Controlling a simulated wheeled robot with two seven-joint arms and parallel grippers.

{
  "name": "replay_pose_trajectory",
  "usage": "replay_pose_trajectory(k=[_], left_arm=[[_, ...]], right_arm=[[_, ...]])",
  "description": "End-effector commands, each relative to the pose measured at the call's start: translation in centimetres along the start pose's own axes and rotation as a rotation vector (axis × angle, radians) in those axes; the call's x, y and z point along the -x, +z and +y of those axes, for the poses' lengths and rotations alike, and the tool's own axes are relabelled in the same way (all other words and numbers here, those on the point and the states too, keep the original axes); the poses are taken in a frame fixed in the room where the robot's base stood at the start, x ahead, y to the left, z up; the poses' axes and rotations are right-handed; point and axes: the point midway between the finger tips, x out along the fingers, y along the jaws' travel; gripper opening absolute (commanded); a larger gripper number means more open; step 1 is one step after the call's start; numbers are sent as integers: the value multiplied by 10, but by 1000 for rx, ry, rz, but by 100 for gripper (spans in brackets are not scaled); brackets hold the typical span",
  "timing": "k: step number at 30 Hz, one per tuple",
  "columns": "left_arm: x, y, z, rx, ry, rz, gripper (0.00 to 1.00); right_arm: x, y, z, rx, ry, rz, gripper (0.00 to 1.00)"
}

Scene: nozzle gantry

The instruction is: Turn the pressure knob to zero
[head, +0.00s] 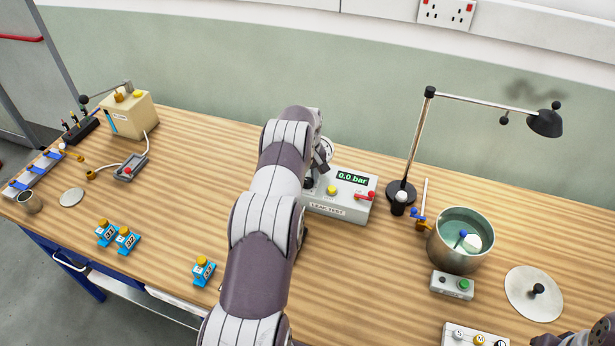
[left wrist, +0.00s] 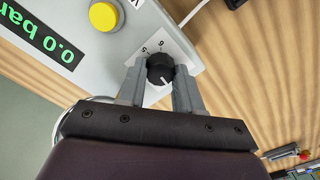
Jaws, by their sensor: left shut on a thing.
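The leak test box (head: 355,213) stands on the bench in the middle of the head view, with its green display (head: 352,178) reading 0.0 bar. The black pressure knob (left wrist: 160,69) is on the box's face in the left wrist view, with a white pointer mark and a scale plate showing numbers around it. My left gripper (left wrist: 161,80) is shut on the knob, one finger on each side. In the head view my left arm covers the box's left part. Part of my right arm (head: 600,332) shows at the lower right corner; its fingers are not visible.
The box also has a yellow button (left wrist: 103,16) and a red lever (head: 366,195). A lamp (head: 400,192) and a metal pot (head: 455,255) stand to its right. Blue and yellow parts (head: 203,270) lie left of my arm. Bare wood lies between the box and the pot's control box (head: 452,285).

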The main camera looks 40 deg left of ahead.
Motion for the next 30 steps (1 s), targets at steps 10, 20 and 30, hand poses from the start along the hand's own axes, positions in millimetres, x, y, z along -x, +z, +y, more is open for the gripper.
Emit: replay_pose_trajectory(k=[10, 20, 30], left_arm=[[1, 0, 0, 327, 1, 1, 4], [1, 0, 0, 625, 1, 1, 4], [1, 0, 1, 845, 1, 0, 4]], right_arm=[[0, 0, 0, 0, 0, 0, 43], [0, 0, 0, 0, 0, 0, 43], [0, 0, 0, 0, 0, 0, 43]])
